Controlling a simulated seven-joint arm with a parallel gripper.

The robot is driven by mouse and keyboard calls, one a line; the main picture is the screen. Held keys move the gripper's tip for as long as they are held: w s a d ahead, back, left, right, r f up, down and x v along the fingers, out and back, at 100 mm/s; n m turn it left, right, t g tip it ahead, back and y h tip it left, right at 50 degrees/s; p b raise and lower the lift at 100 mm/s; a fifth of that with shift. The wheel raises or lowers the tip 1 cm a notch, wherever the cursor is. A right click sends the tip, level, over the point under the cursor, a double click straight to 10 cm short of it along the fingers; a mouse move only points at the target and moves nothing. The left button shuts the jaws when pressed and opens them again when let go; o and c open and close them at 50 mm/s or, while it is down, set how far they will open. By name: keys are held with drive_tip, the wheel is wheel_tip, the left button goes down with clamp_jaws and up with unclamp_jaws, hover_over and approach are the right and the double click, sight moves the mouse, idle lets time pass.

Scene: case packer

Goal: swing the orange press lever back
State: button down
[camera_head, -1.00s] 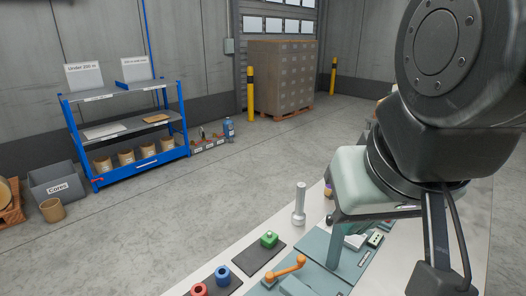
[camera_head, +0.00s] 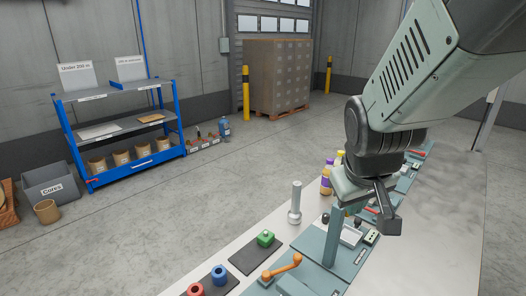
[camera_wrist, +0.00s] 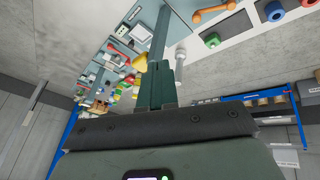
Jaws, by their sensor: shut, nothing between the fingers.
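The orange press lever (camera_head: 283,267) is at the bottom middle of the head view, on the teal board at the near end of the bench. Its arm slants up to the right, with a knob at each end. It also shows at the top of the wrist view (camera_wrist: 212,14). My gripper (camera_wrist: 165,64) shows in the wrist view with its fingers together and empty, apart from the lever.
Bottles (camera_head: 327,178) stand behind. The bench front right is clear.

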drive_tip(key=w+f+n+y, duration=0.1)
drive_tip(key=w+f+y, duration=0.1)
drive_tip(key=f, duration=0.7)
drive_tip(key=w+f+n+g+y, duration=0.1)
drive_tip(key=w+f+n, duration=0.1)
drive_tip(key=f, duration=0.7)
drive_tip(key=shift+a+f+n+y, duration=0.25)
drive_tip(key=shift+a+n+y, duration=0.05)
drive_tip(key=shift+a+y, duration=0.1)
drive_tip(key=x, duration=0.9)
drive_tip(key=shift+a+f, duration=0.1)
drive_tip(key=shift+f, duration=0.2)
drive_tip(key=w, duration=0.1)
drive_tip(key=w+a, duration=0.1)
drive_tip(key=w, duration=0.1)
drive_tip(key=shift+a+f, duration=0.2)
drive_tip(key=shift+f, duration=0.05)
drive_tip(key=shift+w+a, duration=0.25)
drive_tip(key=shift+w, duration=0.15)
